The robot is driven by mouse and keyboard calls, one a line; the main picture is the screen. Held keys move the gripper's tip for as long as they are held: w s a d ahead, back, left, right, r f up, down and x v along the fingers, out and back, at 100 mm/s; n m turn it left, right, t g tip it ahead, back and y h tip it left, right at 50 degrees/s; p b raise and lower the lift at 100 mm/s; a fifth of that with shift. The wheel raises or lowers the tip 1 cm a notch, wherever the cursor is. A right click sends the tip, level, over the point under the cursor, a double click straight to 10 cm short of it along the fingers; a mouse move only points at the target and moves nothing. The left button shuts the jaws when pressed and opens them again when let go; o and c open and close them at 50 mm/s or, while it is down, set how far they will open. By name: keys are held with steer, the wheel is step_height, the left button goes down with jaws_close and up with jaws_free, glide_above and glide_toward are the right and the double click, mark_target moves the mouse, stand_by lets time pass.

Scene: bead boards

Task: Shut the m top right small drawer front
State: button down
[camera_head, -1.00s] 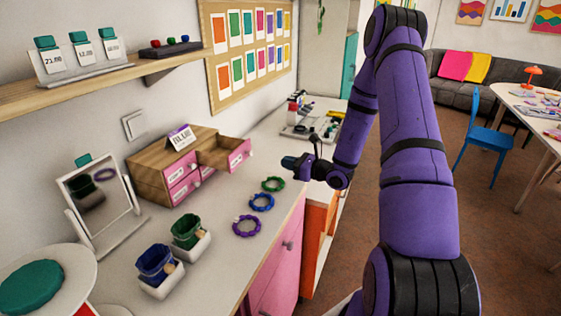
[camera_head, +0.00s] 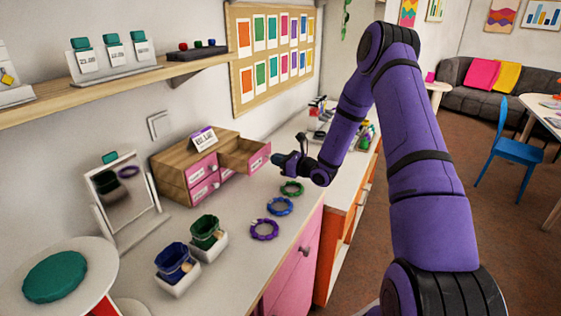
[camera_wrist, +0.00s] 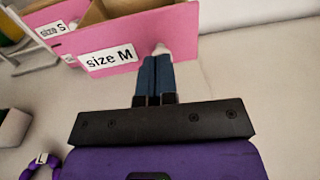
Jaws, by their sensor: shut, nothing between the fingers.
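The wooden box (camera_head: 170,171) with small pink drawers stands on the counter against the wall. Its top right drawer front (camera_head: 259,158) sticks out well past the others, so that drawer is open. In the wrist view the pink front (camera_wrist: 125,42) carries a "size M" label (camera_wrist: 109,58) and a pale knob (camera_wrist: 160,48). My gripper (camera_head: 276,159) is in front of that drawer, with its blue fingers (camera_wrist: 155,62) together and empty. In the wrist view the fingertips are at the knob; I cannot tell whether they touch it.
Green, blue and purple bead bracelets (camera_head: 265,230) lie on the counter (camera_head: 235,262) in front of the box. Two small bins (camera_head: 207,234) and a mirror (camera_head: 124,200) stand to the left. Tools and small items (camera_head: 322,115) lie farther back.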

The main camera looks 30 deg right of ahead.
mark_target(245, 156)
steer(key=x, duration=0.7)
steer(key=a+x, duration=0.1)
steer(key=x, duration=0.5)
steer(key=shift+w+a+r, duration=0.1)
steer(key=shift+a+r, duration=0.05)
steer(key=shift+r, duration=0.05)
steer(key=shift+w+a+r, duration=0.1)
steer(key=shift+a+r, duration=0.05)
